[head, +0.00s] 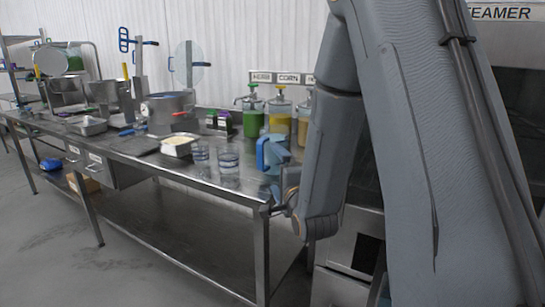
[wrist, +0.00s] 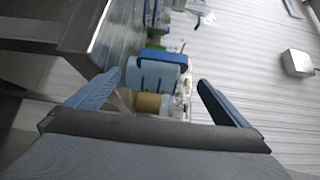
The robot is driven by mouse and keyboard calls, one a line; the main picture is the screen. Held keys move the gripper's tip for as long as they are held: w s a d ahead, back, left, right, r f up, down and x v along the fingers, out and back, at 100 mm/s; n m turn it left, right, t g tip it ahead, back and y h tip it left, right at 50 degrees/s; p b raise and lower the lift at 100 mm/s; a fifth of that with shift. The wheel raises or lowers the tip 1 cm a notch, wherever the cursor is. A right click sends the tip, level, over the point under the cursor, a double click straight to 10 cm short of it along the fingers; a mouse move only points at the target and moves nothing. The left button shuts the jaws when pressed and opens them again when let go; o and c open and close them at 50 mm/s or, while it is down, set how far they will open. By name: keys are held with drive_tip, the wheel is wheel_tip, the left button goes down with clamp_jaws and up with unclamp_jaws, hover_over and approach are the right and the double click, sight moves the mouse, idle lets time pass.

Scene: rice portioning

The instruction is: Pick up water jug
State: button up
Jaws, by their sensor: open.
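The water jug (head: 276,157) is light blue with a darker blue handle on its left. It stands upright near the right end of the steel table. In the wrist view the jug (wrist: 155,75) appears sideways, between my two fingers in the picture. My gripper (wrist: 159,82) is open and empty, its fingers spread wide. In the head view my gripper (head: 284,203) is low at the table's right front corner, partly hidden by my wrist. The jug looks apart from the fingers, but its exact distance is unclear.
Two clear glasses (head: 228,160) stand left of the jug, with a pale tray (head: 179,146) beyond. Several pump bottles (head: 279,112) stand behind it. A large pot (head: 170,112) sits farther left. The steel table (head: 205,182) ends near my gripper. My arm hides much of the right side.

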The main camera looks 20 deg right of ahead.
sight(271, 152)
drive_tip(key=w, duration=0.3)
drive_tip(key=w+p, duration=0.1)
drive_tip(key=w, duration=0.2)
drive_tip(key=w+p, duration=0.1)
drive_tip(key=w, duration=0.2)
drive_tip(key=shift+w+a+r, duration=0.2)
drive_tip(key=shift+w+r, duration=0.05)
drive_tip(key=shift+w, duration=0.15)
drive_tip(key=shift+c, duration=0.3)
drive_tip(key=c, duration=1.8)
drive_tip(key=shift+r, duration=0.15)
drive_tip(key=shift+c, duration=0.2)
